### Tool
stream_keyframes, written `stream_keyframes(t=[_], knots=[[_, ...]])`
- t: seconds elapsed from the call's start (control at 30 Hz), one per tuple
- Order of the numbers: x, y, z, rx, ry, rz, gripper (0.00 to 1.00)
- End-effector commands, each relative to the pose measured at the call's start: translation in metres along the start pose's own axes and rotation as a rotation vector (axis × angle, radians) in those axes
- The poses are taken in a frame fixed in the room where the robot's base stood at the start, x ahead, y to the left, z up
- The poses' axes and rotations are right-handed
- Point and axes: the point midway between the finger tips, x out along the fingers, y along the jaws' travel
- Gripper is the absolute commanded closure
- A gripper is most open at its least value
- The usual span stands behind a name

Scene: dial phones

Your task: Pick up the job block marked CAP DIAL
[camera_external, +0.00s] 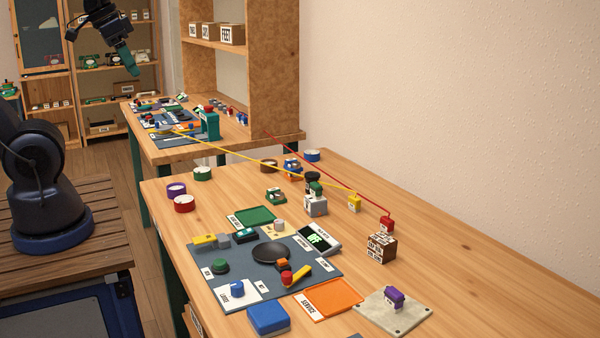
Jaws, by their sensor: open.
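My gripper (132,68) hangs at the upper left, high above the floor and well away from the front table, with its teal tip pointing down. It is open, and I see nothing held in it. I cannot read the words CAP DIAL on any block. A grey block (316,206) with a green piece on top stands farther back. Small labelled blocks also lie on the dark mat (205,262), too small to read.
The front table (470,285) also holds an orange tray (335,298), a green tray (255,216), a blue block (268,318) and a pale plate (375,317). Yellow and red cords stretch to the back table (285,138). The table's right side is clear.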

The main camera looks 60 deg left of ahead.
Motion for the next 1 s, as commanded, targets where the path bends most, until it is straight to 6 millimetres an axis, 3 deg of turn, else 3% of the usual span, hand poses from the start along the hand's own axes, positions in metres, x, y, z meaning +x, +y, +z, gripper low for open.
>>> stream_keyframes(t=[0.23, 0.37, 0.67, 1.0], knots=[[0.000, 0.001, -0.002, -0.005, -0.001, 0.000, 0.35], [0.003, 0.005, -0.016, -0.042, -0.010, -0.002, 0.35], [0.027, 0.033, -0.083, -0.239, -0.048, -0.003, 0.35], [0.074, 0.076, -0.156, -0.477, -0.100, 0.007, 0.35]])
